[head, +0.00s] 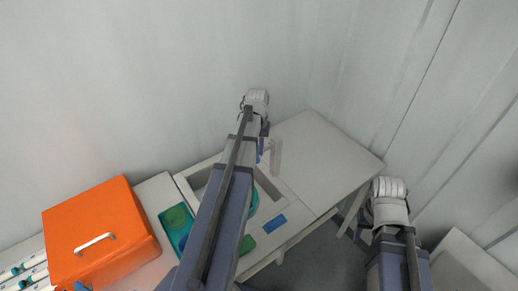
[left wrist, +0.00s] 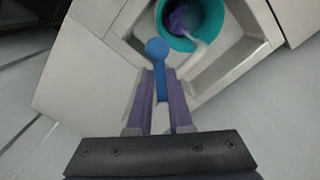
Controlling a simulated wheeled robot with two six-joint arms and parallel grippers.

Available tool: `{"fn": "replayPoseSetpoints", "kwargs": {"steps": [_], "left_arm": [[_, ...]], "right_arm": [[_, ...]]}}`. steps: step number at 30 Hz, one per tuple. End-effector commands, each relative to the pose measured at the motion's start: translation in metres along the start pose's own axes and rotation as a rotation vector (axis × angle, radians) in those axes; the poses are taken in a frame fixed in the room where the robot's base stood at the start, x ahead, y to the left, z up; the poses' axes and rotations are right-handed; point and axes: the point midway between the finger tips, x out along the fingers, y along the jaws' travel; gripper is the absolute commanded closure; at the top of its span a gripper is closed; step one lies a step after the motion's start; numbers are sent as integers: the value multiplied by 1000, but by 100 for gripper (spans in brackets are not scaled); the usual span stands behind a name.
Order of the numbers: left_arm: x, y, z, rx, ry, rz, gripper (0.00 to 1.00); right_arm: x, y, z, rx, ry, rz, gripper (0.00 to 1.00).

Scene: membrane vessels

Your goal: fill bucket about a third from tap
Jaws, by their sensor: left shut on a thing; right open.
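In the left wrist view the purple fingers of my left gripper (left wrist: 161,100) are shut on the blue tap lever (left wrist: 160,82), which ends in a round knob. The teal bucket (left wrist: 215,12) stands in the sink (left wrist: 232,55) beyond the lever. A pale tap spout (left wrist: 196,38) reaches over its opening. Something purple shows inside the bucket; I cannot tell the water level. In the head view my left arm hides most of the bucket (head: 254,203). My right gripper (head: 388,205) is at the right, away from the sink, open, its fingers hard to make out.
An orange box (head: 100,230) with a white handle stands at the left. A teal tray (head: 176,226) with a green round thing lies beside the sink. A blue block (head: 272,222) and a green one (head: 247,245) lie in front. The counter at right (head: 325,160) is clear.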

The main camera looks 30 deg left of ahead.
Motion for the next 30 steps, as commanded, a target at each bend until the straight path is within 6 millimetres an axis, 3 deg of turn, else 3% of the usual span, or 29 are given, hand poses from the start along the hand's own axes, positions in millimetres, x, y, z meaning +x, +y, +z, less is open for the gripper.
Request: {"fn": "replayPoseSetpoints", "kwargs": {"steps": [15, 16, 23, 30], "left_arm": [[0, -1, 0, 16, -1, 0, 100], [0, -1, 0, 16, -1, 0, 78], [0, -1, 0, 16, 0, 0, 52], [0, -1, 0, 16, 0, 0, 51]], "right_arm": [[0, 0, 0, 0, 0, 0, 50], [0, 0, 0, 0, 0, 0, 50], [0, 0, 0, 0, 0, 0, 50], [0, 0, 0, 0, 0, 0, 50]]}}
